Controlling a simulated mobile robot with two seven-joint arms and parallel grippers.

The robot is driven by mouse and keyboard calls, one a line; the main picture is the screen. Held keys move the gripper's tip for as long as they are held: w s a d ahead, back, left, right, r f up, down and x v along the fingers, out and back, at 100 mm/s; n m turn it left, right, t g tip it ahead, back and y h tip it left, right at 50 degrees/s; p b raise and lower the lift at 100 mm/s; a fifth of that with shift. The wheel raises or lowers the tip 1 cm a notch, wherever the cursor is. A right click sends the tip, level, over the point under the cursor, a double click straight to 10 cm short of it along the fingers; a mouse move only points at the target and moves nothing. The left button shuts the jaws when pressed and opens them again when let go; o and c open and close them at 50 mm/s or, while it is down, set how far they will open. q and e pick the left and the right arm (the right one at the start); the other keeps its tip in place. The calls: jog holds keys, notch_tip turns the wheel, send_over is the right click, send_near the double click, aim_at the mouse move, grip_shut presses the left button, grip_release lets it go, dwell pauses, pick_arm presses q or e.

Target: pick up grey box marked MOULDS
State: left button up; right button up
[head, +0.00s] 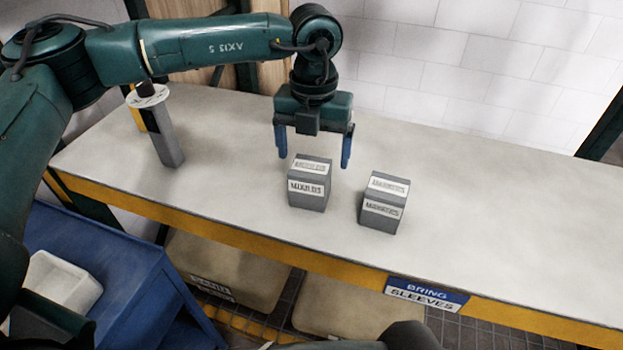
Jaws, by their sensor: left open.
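The grey box marked MOULDS (308,200) stands upright on the pale bench top, with white labels on its top and front. My left gripper (315,155) points down above and just behind this box. Its two blue fingers are spread apart, with nothing between them that I can make out. The left finger is close to the box's upper left edge; I cannot tell if it touches. My right gripper is not in view.
A similar grey box (382,212) with a different, blurred label stands just to the right. A tall grey post (166,140) with a white disc stands at the left. The bench (500,230) is clear at right. A blue cart (130,270) stands at lower left.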

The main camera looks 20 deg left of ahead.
aim_at(310, 167)
pick_arm(q)
jog(key=shift+a+f+p, duration=0.15)
jog(key=shift+f+p, duration=0.25)
jog(key=shift+f, duration=1.1)
jog(key=shift+a+f+p, duration=0.1)
jog(key=shift+f+p, duration=0.3)
jog(key=shift+f, duration=1.1)
jog(key=shift+c, duration=0.5)
jog(key=shift+r, duration=0.1)
jog(key=c, duration=1.2)
